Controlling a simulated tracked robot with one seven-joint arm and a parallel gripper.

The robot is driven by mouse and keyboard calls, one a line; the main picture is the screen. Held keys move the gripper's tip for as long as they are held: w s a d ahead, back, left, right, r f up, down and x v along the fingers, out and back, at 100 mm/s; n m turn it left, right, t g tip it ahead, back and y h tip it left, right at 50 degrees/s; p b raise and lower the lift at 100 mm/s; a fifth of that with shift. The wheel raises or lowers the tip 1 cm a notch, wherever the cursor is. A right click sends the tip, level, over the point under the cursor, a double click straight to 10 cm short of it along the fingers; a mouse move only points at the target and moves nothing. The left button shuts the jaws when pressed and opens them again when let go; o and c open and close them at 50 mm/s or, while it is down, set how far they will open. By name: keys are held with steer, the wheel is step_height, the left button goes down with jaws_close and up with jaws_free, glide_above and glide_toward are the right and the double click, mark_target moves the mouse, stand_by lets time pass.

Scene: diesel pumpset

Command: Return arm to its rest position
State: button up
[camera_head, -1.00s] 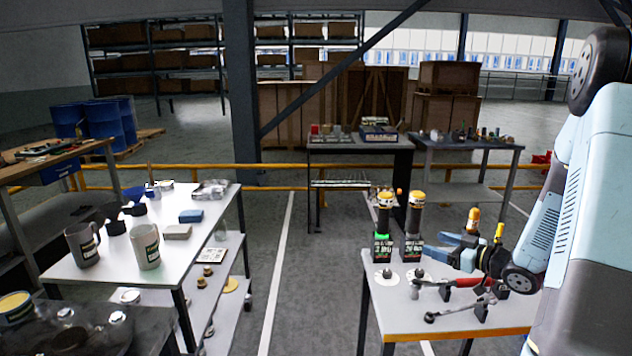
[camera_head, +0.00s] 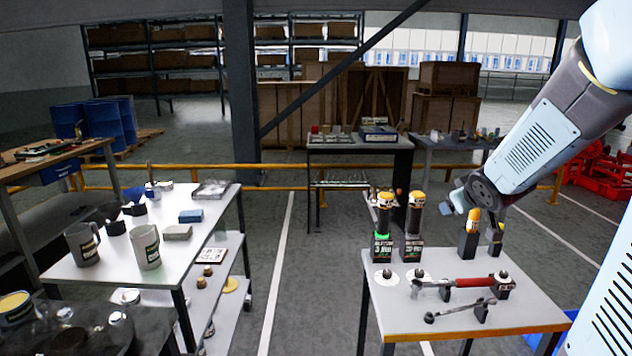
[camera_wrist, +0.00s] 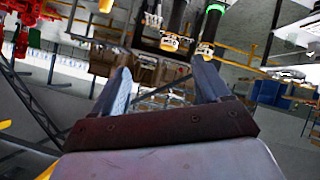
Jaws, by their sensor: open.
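My arm (camera_head: 535,145) reaches in from the right side of the head view, over the back of the right-hand tool table (camera_head: 400,310). My gripper (camera_wrist: 165,82) shows in the wrist view with its two blue-grey fingers apart and nothing between them. In the head view only a small bluish part of my gripper (camera_head: 459,201) shows; the rest is hidden behind the arm link. It appears near two yellow-topped tools in black holders (camera_head: 468,240) on that table. The wrist view looks tilted, with crates and yellow rails beyond the fingers.
Two yellow-capped cylinders (camera_head: 383,235) (camera_head: 413,232) stand at the table's back left. A red-handled wrench (camera_head: 470,283) and a smaller tool (camera_head: 460,311) lie in front. A white table (camera_head: 110,265) with mugs is left. Red equipment (camera_head: 598,175) stands far right. The middle aisle is clear.

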steer(key=s+a+r+m+g, duration=0.1)
steer(key=s+a+g, duration=0.1)
steer(key=s, duration=0.6)
steer(key=s+a+r+m+g+y, duration=0.1)
steer(key=s+a+r, duration=0.1)
steer(key=s+a, duration=0.3)
steer(key=s+a+r+m+g, duration=0.1)
steer(key=s+a, duration=0.3)
steer(key=s, duration=0.8)
steer(key=shift+s+r+m+g+y, duration=0.3)
steer(key=shift+m+g+y, duration=0.15)
steer(key=shift+g, duration=0.35)
